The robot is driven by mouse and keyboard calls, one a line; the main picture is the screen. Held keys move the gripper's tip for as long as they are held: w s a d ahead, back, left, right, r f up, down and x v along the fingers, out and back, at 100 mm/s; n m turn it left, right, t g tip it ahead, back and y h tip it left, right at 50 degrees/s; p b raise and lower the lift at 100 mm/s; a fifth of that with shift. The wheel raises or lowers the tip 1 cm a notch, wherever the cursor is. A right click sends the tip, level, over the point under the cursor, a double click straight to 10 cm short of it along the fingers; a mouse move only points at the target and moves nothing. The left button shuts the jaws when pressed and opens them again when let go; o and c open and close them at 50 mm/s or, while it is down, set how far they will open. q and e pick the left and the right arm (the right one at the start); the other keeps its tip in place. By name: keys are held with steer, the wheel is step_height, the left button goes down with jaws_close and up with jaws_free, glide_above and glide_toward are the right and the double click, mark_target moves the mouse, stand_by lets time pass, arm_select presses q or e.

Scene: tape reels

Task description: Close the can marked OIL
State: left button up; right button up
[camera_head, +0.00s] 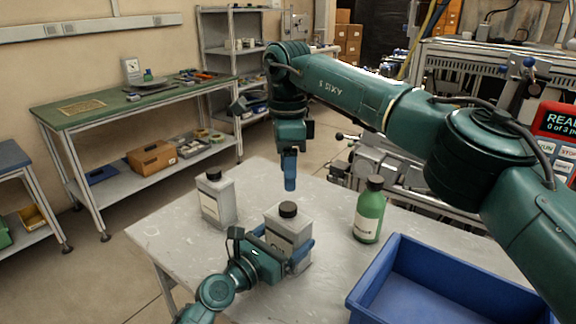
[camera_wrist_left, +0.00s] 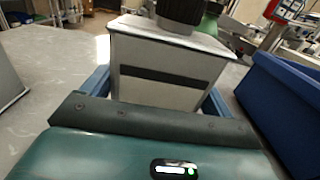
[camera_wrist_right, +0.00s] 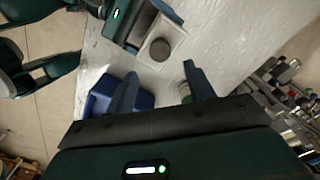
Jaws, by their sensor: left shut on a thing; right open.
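A grey can (camera_head: 281,226) with a black round cap (camera_head: 288,209) on top stands upright on the table. Dark letters on its front are partly hidden by my left gripper, and I cannot read them fully. My left gripper (camera_head: 285,250) is shut around the can's sides; the can's pale body (camera_wrist_left: 160,90) fills the left wrist view between the fingers. My right gripper (camera_head: 290,172) is open and empty, fingers pointing down, above and apart from the can. In the right wrist view the cap (camera_wrist_right: 160,49) lies beyond the fingertips. I cannot tell how tightly the cap sits.
A second grey can (camera_head: 216,203) with a black cap stands to the left. A green bottle (camera_head: 369,213) with a dark cap stands to the right. A blue bin (camera_head: 365,307) sits at the table's front right. The table (camera_head: 165,228) is clear at its left.

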mark_target(288, 206)
stand_by(0.4)
steer(key=shift+f, duration=3.95)
steer(key=c, duration=1)
steer(key=m, duration=1.1)
steer(key=o, duration=1)
